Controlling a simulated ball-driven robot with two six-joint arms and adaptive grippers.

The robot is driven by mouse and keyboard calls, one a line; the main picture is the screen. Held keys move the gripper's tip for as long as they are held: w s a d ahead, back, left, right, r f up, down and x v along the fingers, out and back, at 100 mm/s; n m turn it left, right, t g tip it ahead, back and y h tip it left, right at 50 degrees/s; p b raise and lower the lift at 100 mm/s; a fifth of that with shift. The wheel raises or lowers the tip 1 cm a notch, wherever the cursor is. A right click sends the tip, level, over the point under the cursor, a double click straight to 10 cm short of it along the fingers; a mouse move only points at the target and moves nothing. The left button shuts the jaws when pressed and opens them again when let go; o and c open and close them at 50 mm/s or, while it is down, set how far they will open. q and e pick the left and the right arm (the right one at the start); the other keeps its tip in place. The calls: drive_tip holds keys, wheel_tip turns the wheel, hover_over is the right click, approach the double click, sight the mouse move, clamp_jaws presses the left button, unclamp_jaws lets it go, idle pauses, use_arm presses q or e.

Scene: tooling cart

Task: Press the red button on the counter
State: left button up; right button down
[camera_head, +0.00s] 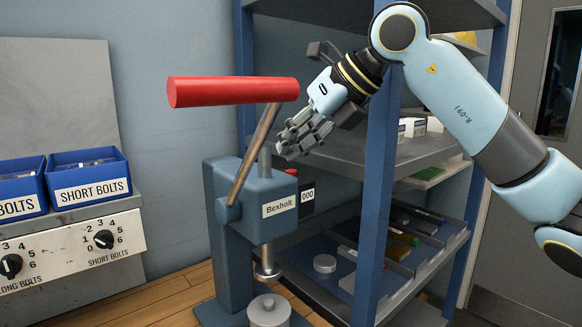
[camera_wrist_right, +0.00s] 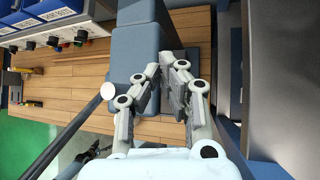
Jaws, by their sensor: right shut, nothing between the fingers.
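The counter (camera_head: 307,194) is a small dark box reading 000, on the right side of the blue Bexholt press (camera_head: 222,235). My left gripper is in neither view.
The press lever with its red handle (camera_head: 232,91) rises left of my right gripper. A blue rack post (camera_head: 377,190) and shelves stand close on the right. Blue bolt bins (camera_head: 90,196) and a knob panel (camera_head: 70,252) are at the left.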

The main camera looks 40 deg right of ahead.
wheel_tip(320, 180, up, 5)
drive_tip(key=p, duration=0.3)
drive_tip(key=shift+p, duration=0.3)
idle(0.9)
